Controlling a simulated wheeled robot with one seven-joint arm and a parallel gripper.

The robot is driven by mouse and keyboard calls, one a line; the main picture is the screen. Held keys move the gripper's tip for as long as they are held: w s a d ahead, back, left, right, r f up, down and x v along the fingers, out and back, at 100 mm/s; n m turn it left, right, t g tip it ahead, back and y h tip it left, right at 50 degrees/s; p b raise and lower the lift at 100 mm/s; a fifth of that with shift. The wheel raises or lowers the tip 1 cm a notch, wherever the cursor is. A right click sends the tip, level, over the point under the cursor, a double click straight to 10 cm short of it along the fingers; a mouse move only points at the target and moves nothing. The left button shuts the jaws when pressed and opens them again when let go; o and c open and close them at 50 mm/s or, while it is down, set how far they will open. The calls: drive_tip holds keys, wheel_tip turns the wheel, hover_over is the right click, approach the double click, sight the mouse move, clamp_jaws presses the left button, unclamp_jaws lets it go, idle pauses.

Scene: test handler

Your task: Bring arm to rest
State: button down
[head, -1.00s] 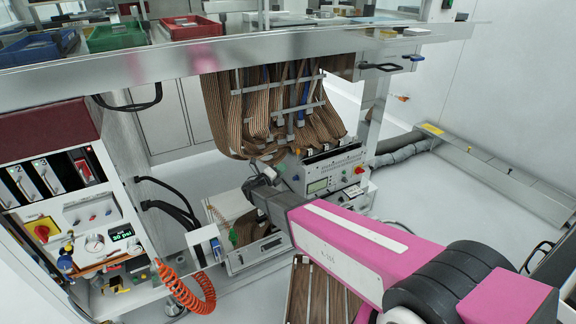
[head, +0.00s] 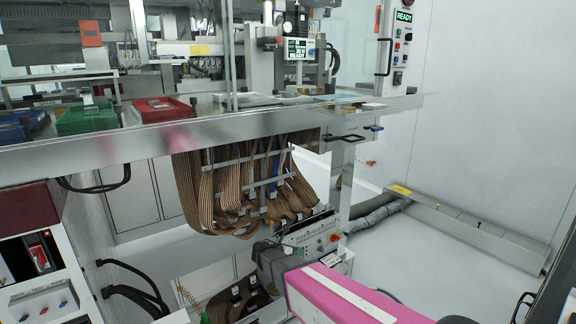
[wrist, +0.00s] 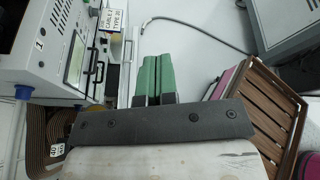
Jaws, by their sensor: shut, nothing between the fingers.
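My gripper shows in the wrist view (wrist: 154,78), with its two green fingers side by side and closed, nothing between them. My pink arm (head: 345,298) reaches in from the lower right in the head view. Its dark wrist end (head: 275,258) is low, in front of the instrument boxes under the bench. The gripper's fingertips are hidden in the head view.
An instrument box (head: 310,232) stands under the bench, and one with a screen (wrist: 75,60) is close on the left in the wrist view. Ribbon cables (head: 240,190) hang from the bench. A slatted wooden crate (wrist: 262,110) is at right. Floor shows beyond the fingers.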

drive_tip(key=s+d+r+m+g+y, duration=0.2)
drive_tip(key=s+d+m+g+y, duration=0.5)
drive_tip(key=m, duration=2.1)
drive_tip(key=shift+s+d+r+m+y, duration=0.15)
drive_tip(key=shift+s+d+m+y, duration=0.25)
drive_tip(key=shift+s+d+y, duration=3.1)
drive_tip(key=shift+s+d+h, duration=1.05)
drive_tip(key=shift+d+h, duration=0.15)
